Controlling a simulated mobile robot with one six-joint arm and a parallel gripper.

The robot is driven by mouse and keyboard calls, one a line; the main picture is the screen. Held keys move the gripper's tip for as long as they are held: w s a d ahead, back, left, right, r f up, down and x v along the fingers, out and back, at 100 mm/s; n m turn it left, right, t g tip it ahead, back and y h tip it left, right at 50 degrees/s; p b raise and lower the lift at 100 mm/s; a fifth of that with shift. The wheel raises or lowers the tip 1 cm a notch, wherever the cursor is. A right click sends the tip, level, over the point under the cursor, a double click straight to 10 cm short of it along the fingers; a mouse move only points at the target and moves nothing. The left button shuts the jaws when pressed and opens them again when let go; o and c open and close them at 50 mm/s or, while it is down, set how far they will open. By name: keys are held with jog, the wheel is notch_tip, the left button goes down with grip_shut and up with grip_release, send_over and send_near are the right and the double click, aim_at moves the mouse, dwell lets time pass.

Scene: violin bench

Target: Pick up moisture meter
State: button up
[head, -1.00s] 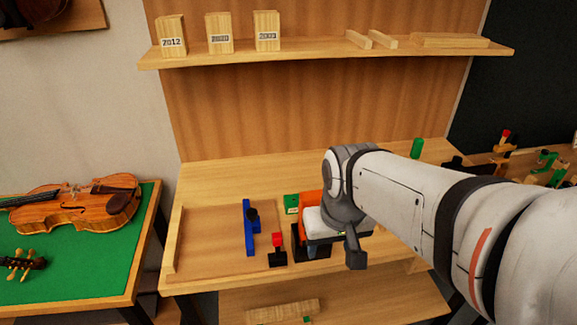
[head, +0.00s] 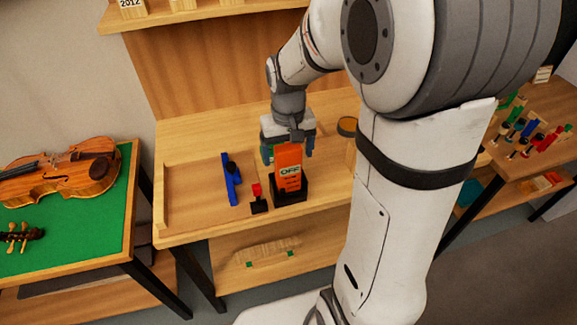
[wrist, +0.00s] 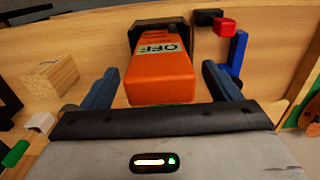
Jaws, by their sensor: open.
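The moisture meter (head: 289,166) is an orange block marked OFF, standing upright in a black holder (head: 291,192) on the bench. In the wrist view the meter (wrist: 160,77) is in the middle, its top end toward me, with the black holder (wrist: 157,29) behind it. My gripper (head: 287,150) is at the meter, at its far side in the head view. In the wrist view my gripper (wrist: 165,92) is open, one finger on each side of the meter, with gaps showing. The fingertips are partly hidden in the head view.
A red-topped black tool (head: 258,200) and a blue clamp (head: 231,180) stand left of the holder. A wooden block (wrist: 50,82) shows in the wrist view. The bench's left part (head: 187,200) is clear.

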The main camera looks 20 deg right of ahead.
aim_at(288, 173)
jog(key=shift+f, duration=1.3)
jog(key=shift+c, duration=0.5)
jog(key=c, duration=1.1)
